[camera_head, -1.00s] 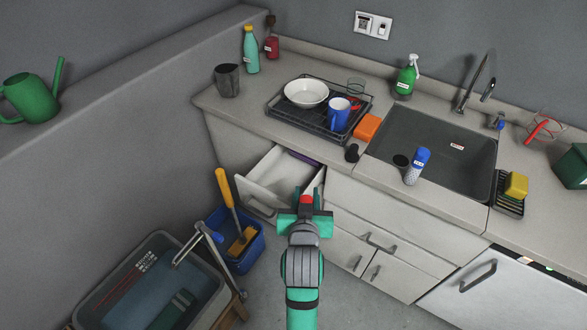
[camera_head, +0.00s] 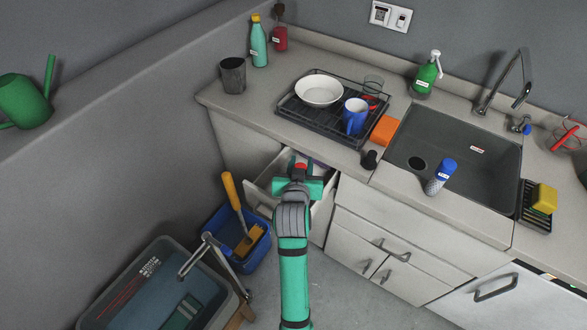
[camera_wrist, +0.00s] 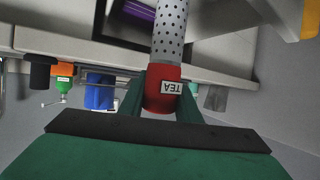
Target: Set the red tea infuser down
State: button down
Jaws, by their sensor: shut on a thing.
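My gripper (camera_head: 302,172) is shut on the red tea infuser (camera_head: 301,166), over or just at the open drawer (camera_head: 265,190) below the counter. In the wrist view the infuser (camera_wrist: 163,90) has a red end with a TEA label between my green fingers. Its perforated metal part points away from my gripper, toward the drawer. The infuser's far end is cut off by the top edge of the wrist view, so I cannot tell if it touches the drawer. A purple thing (camera_wrist: 140,10) lies in the drawer.
The drying rack (camera_head: 310,118) on the counter above holds a white bowl (camera_head: 319,90) and a blue mug (camera_head: 354,116). A blue bucket (camera_head: 235,250) with a yellow-handled brush (camera_head: 232,195) stands left of the drawer. A grey tub (camera_head: 150,285) is front left.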

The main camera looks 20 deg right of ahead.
jog(key=w+f, duration=0.6)
jog(key=f, duration=0.3)
jog(key=shift+a+f, duration=0.15)
jog(key=shift+a, duration=0.05)
jog(key=c, duration=1.3)
grip_release()
jog(key=shift+f, duration=0.15)
jog(key=v, duration=1.2)
jog(key=shift+r, duration=0.2)
